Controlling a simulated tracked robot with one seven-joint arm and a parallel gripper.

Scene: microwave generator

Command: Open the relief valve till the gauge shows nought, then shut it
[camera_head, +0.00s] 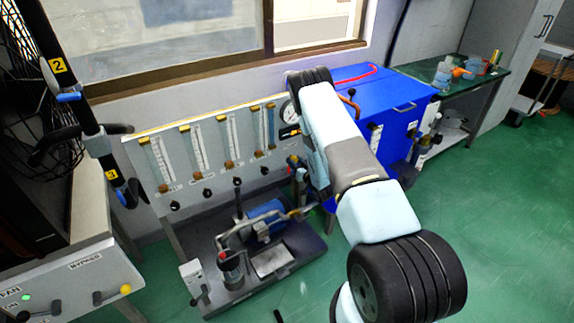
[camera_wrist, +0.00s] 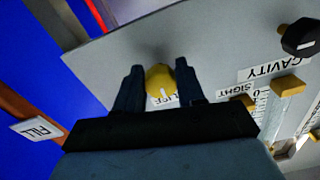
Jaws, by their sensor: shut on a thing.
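In the wrist view a round yellow knob (camera_wrist: 160,79) with a white mark stands on the grey panel. An upside-down label, partly hidden, sits just below it and reads like "RELIEF". My gripper (camera_wrist: 159,84) has one dark finger on each side of the knob and is shut on it. In the head view a round white-faced gauge (camera_head: 288,112) shows at the right end of the flowmeter panel, beside my arm. Its needle is too small to read. My arm hides the knob and gripper in the head view.
Several flowmeter tubes line the panel (camera_head: 160,203). A pump (camera_head: 262,221) stands on the bench below. A blue cabinet (camera_head: 395,92) is behind my arm. In the wrist view a black knob (camera_wrist: 300,37) and a "CAVITY" label (camera_wrist: 275,68) lie to the right. Green floor is open at right.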

